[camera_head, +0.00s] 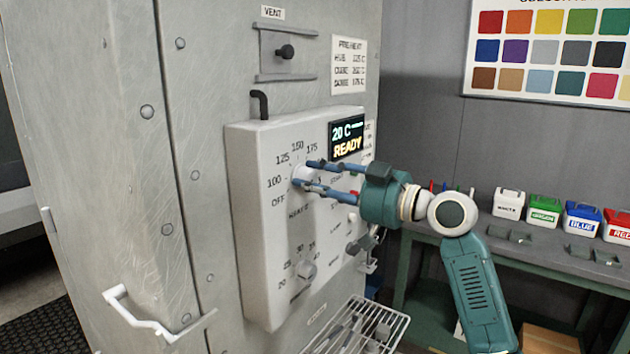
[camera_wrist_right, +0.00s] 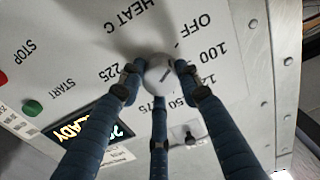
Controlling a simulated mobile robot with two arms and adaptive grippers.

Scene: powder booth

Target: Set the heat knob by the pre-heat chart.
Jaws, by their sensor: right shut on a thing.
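The heat knob (camera_head: 300,173) is a pale round knob on the white control panel (camera_head: 252,200), with a dial printed OFF, 100, 125, 150, 175 and on. My right gripper (camera_head: 304,176) has its blue fingers closed around it. In the right wrist view the fingers sit around the knob (camera_wrist_right: 160,75), which has a short dark mark on its face; its exact setting is hard to tell. The pre-heat chart (camera_head: 348,65) hangs above the panel, with several lines too small to read surely. The display (camera_head: 347,136) reads 20 C and READY. My left gripper is out of view.
A lower dial knob (camera_head: 307,271) is on the same panel. A green START button (camera_wrist_right: 32,107) and a red STOP button (camera_wrist_right: 28,76) are near the heat knob. A wire rack (camera_head: 372,325) juts out below. A bench with coloured boxes (camera_head: 543,210) stands at right.

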